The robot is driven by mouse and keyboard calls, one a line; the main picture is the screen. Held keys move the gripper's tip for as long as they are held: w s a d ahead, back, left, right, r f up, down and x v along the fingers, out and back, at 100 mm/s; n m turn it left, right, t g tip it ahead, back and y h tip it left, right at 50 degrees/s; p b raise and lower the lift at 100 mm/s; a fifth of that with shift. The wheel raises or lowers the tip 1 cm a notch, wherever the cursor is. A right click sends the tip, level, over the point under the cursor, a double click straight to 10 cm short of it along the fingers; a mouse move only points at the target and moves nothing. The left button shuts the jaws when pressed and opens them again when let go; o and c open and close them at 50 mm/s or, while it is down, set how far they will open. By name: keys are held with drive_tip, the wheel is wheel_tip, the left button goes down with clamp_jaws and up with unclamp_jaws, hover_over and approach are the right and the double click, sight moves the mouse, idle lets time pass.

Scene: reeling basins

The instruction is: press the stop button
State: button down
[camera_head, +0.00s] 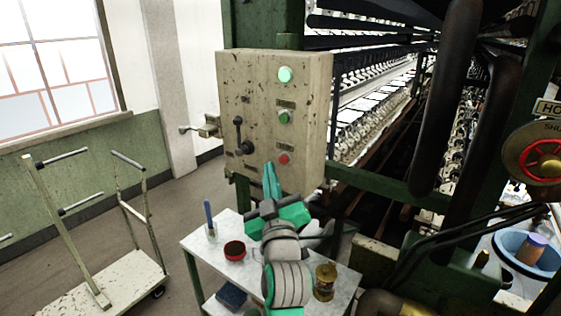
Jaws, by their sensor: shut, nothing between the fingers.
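A worn beige control box (237,82) is mounted on the green machine frame in the middle of the head view. A red button (284,159) sits low on its right side, below a green button (284,117) and a lit green lamp (285,74). A black lever (241,138) is on the left of the box. My gripper (270,166) is shut and empty, pointing up at the lower part of the box. Its tips appear a little left of the red button. I cannot tell whether they touch the panel. The red button is not covered.
A small white table (200,254) below the box holds a red bowl (234,250), a cup with a blue tool (210,225) and a brown jar (325,281). A cart (90,285) stands at left. Pipes and a red handwheel (539,160) are at right.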

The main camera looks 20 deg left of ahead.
sight(284, 160)
drive_tip(key=shift+w+d, duration=0.45)
drive_tip(key=shift+w, duration=0.35)
drive_tip(key=shift+w, duration=0.15)
drive_tip(key=shift+a, duration=0.1)
drive_tip(key=shift+d, duration=0.2)
idle(0.3)
drive_tip(key=shift+s+a, duration=0.15)
drive_tip(key=shift+s, duration=0.05)
idle(0.3)
drive_tip(key=shift+w, duration=0.1)
drive_tip(key=shift+w+d, duration=0.25)
drive_tip(key=shift+w, duration=0.25)
